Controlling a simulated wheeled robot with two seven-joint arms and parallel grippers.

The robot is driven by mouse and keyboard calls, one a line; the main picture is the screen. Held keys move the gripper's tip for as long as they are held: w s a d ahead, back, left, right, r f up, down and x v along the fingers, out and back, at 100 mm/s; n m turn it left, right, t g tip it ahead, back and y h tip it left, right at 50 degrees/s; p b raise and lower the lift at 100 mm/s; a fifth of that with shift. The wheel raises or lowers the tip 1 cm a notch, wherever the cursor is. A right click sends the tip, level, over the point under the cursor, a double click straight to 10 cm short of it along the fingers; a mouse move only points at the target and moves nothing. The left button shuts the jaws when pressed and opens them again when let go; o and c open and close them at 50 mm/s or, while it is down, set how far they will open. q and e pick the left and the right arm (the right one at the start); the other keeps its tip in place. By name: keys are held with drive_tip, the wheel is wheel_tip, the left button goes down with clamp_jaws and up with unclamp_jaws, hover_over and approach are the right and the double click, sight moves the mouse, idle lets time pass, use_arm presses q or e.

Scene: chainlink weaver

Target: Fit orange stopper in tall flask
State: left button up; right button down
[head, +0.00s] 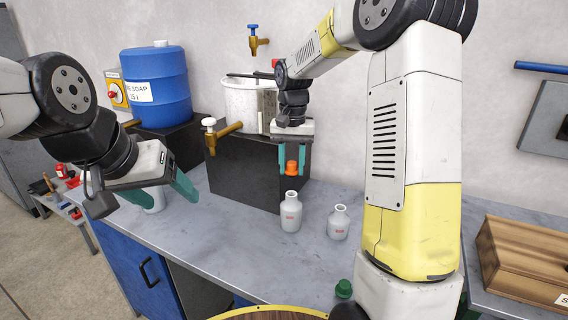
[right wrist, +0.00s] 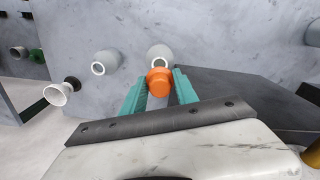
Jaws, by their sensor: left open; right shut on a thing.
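The orange stopper (head: 291,168) is between the teal fingers of my right gripper (head: 292,172), which is shut on it. A gap shows between stopper and flask mouth. In the right wrist view the stopper (right wrist: 158,82) overlaps the flask's mouth (right wrist: 160,62) and partly hides it. My left gripper (head: 155,193) is open over the counter's left side.
A shorter flask (head: 339,224) stands right of the tall one. A white vessel (head: 155,201) is partly hidden behind my left gripper. A green stopper (head: 343,289) lies near the front edge. A black block (head: 247,175) stands behind. The counter's left middle is clear.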

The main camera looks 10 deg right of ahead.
sight(292, 177)
wheel_tip(292, 177, down, 7)
drive_tip(key=shift+r, duration=0.15)
drive_tip(key=shift+s+f, duration=0.15)
drive_tip(key=shift+f, duration=0.15)
drive_tip(key=c, duration=0.9)
unclamp_jaws()
drive_tip(key=shift+s+f, duration=0.1)
drive_tip(key=shift+o, duration=0.2)
drive_tip(key=r, duration=0.8)
drive_tip(key=shift+w+r, duration=0.25)
drive_tip(key=shift+r, duration=0.1)
drive_tip(key=shift+s, duration=0.1)
